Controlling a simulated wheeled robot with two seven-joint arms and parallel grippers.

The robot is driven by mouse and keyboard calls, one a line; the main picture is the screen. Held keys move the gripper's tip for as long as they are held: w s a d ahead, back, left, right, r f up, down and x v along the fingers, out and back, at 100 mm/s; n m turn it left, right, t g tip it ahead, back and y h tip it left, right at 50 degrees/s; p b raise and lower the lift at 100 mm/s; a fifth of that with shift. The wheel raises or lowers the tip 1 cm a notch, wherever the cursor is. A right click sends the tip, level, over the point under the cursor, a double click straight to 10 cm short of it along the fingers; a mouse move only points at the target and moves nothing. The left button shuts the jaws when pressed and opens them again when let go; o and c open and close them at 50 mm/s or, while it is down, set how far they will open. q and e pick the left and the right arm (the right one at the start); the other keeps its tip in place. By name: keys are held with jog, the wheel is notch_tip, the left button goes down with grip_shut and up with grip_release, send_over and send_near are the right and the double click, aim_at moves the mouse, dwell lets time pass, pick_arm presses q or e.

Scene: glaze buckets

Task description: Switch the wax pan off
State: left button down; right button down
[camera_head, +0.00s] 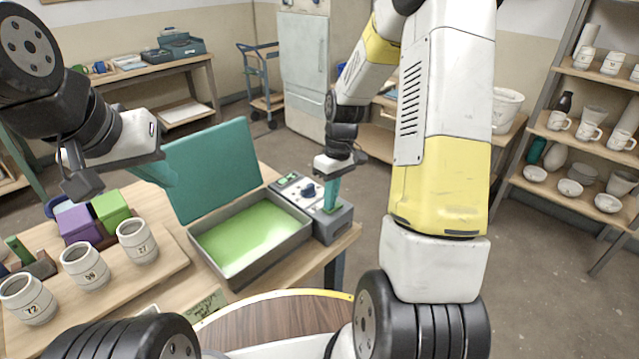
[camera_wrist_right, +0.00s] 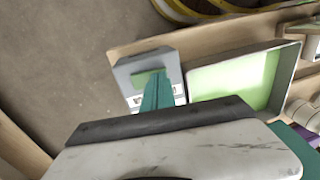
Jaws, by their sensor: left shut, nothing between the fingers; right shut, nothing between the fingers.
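The wax pan (camera_head: 194,240) is a grey tray of light green wax on the wooden table, with its teal lid (camera_head: 215,165) standing open behind it. A grey control box (camera_head: 342,226) with a dark blue knob (camera_head: 308,190) adjoins its right side. My right gripper (camera_head: 331,204) is shut and empty, fingers pointing down at a green switch at the box's front end. The switch (camera_wrist_right: 148,77) shows beside the fingertips in the right wrist view; I cannot tell whether they touch it. My left gripper (camera_head: 168,178) is shut and empty, left of the lid.
Numbered cups (camera_head: 137,246) stand on a board left of the pan. Purple (camera_head: 80,226) and green (camera_head: 111,209) blocks are behind them. A pottery shelf (camera_head: 565,133) stands at right. The floor right of the table is clear.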

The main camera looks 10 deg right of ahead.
jog(key=shift+s+a+f, duration=0.1)
jog(key=shift+f, duration=0.15)
jog(key=shift+w+d+r, duration=0.25)
jog(key=shift+w+d, duration=0.25)
jog(key=shift+d, duration=0.2)
notch_tip(320, 180, up, 14)
jog(key=s+a, duration=0.1)
jog(key=shift+a, duration=0.35)
jog(key=shift+s, duration=0.1)
